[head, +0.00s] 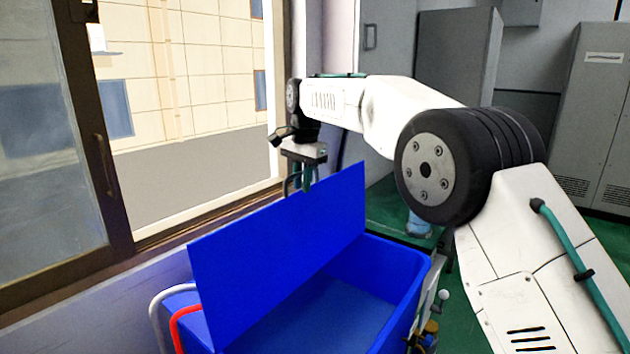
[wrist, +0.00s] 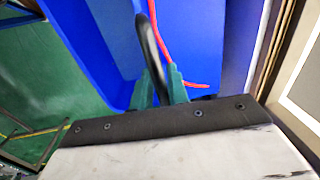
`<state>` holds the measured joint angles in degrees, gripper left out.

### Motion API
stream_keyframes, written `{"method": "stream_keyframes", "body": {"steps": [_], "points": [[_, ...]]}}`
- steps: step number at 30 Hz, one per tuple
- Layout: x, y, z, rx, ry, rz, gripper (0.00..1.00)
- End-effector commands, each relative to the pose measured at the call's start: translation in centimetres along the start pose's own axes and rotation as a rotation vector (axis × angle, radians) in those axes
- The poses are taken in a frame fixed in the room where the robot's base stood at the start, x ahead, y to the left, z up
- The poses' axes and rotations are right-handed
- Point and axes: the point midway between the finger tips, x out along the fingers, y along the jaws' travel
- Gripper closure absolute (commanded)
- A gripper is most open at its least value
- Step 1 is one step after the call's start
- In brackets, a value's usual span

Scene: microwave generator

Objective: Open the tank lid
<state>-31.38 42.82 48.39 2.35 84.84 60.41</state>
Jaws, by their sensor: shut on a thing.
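The blue tank lid (head: 275,255) stands raised and steeply tilted over the blue tank (head: 408,305) in the head view. The tank's inside shows in front of the lid. My gripper (head: 302,185) is at the lid's upper edge. In the wrist view, the teal fingers of my gripper (wrist: 160,88) are shut on a dark curved handle (wrist: 151,45), which runs up between them. The handle's far end and its join to the lid are not clear.
A window with a brown frame (head: 115,190) is close on the left. White and red hoses (head: 178,320) bend beside the tank at the lower left. Grey cabinets (head: 590,120) stand at the back right.

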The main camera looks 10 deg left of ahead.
Motion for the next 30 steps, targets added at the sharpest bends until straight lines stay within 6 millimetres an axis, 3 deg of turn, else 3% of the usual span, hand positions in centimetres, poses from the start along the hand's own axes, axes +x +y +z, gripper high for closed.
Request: {"method": "stream_keyframes", "body": {"steps": [11,12,13,23,30], "points": [[0.3,-0.5,0.4,-0.006,0.001,-0.003,1.00],[0.3,-0.5,0.4,-0.006,0.001,-0.003,0.72],[0.3,-0.5,0.4,-0.006,0.000,-0.003,0.68],[-0.3,-0.2,0.0,-0.001,0.002,-0.003,0.68],[-3.9,-0.3,0.0,-0.002,0.003,-0.006,0.68]]}}
